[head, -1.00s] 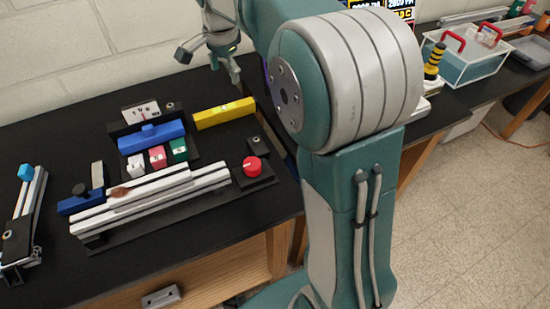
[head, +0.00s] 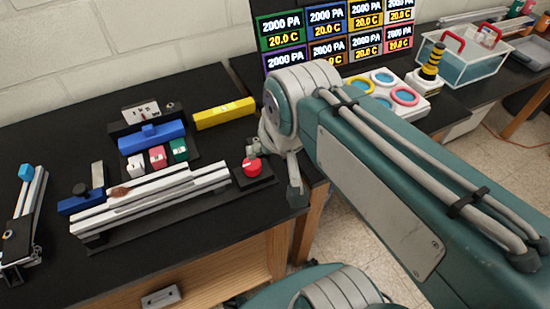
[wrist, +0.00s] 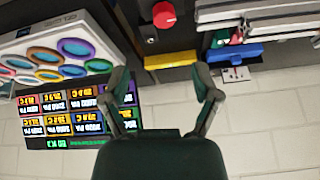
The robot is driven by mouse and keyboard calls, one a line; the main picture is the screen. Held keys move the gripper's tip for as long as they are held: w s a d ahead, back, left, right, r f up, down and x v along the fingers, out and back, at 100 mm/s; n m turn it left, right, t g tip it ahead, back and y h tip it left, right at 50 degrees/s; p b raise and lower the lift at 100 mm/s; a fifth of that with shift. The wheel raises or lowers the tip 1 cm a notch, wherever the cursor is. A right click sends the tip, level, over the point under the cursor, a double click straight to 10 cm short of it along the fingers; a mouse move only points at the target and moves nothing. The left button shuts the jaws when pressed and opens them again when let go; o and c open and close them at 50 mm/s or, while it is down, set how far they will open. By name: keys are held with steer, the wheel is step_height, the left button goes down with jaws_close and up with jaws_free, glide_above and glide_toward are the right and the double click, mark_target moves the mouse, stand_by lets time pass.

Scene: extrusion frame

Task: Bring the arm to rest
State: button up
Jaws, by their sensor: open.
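My gripper (head: 274,168) is at the front right of the black bench in the head view, just right of the red knob (head: 252,166) and partly overlapping it in the picture. Part of it is hidden by my own arm. In the wrist view my gripper (wrist: 160,85) is open, its two fingers spread wide with nothing between them. My arm reaches across the right half of the head view from the lower right. I cannot tell whether a finger touches the knob's black base.
The black bench (head: 60,150) holds a grey extrusion rail (head: 150,198), a blue block (head: 150,137) and a yellow bar (head: 224,113). Display panels (head: 327,20), a coloured-ring board (head: 400,92) and a clear red-handled bin (head: 462,58) stand right. Floor is open at right.

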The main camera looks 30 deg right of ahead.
steer(key=shift+s+f+n, duration=0.4)
steer(key=shift+s+f, duration=0.1)
steer(key=shift+s, duration=0.2)
steer(key=shift+s+f+n, duration=0.4)
steer(key=shift+s+f, duration=0.05)
steer(key=shift+s, duration=0.25)
stand_by(1.3)
